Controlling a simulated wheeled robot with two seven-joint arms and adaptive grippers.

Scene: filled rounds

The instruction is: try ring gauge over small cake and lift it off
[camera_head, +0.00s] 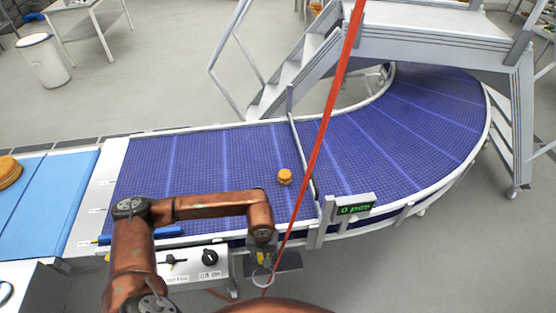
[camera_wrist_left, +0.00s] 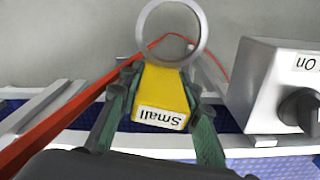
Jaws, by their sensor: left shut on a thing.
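A small golden-brown cake (camera_head: 285,177) sits on the blue mesh conveyor belt, near the thin rail before the curve. The ring gauge has a yellow handle labelled "Small" (camera_wrist_left: 160,95) and a grey metal ring (camera_wrist_left: 172,62). My left gripper (camera_head: 262,256) is shut on the yellow handle, and the wrist view shows its green-lined fingers (camera_wrist_left: 160,112) on both sides of it. In the head view the ring (camera_head: 262,277) hangs at the conveyor's front edge, nearer to me than the cake and apart from it. The ring looks empty. My right gripper is not in view.
A control box (camera_head: 195,264) with a black knob stands at the belt's front edge, left of my left gripper. A red cord (camera_head: 325,125) crosses the view diagonally. A counter display (camera_head: 355,208) stands right of the cake. Larger cake (camera_head: 8,172) lies far left.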

